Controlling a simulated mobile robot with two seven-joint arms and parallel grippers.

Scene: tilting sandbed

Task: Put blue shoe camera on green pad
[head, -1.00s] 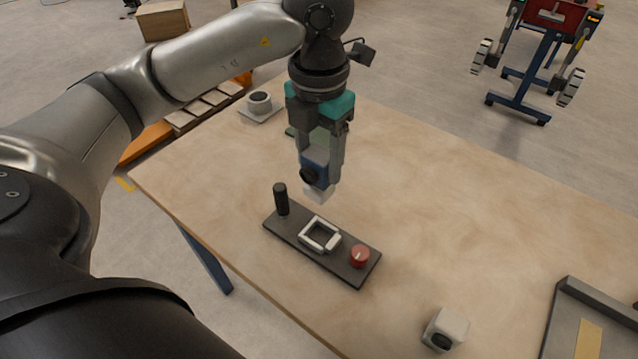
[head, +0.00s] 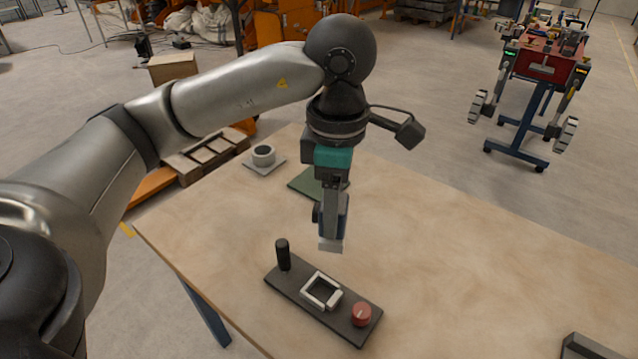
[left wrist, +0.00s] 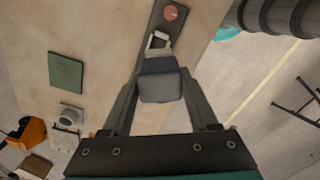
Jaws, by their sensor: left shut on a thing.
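The blue shoe camera (head: 343,224) is held upright in my left gripper (head: 333,208), with its pale block at the bottom and its dark lens side facing left. It hangs above the table, apart from the green pad. In the left wrist view the camera (left wrist: 160,86) shows as a greyish block between the fingers of the left gripper (left wrist: 158,80). The flat green pad (head: 306,184) lies on the table behind and left of the gripper, partly hidden by it. It lies bare in the left wrist view (left wrist: 66,72). My right gripper is not in view.
A dark plate (head: 290,295) with a black post, a pale square frame and a red knob (head: 361,314) lies in front of the gripper. A grey round piece on a square base (head: 264,157) stands at the table's far left. The table's right middle (head: 450,250) is clear.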

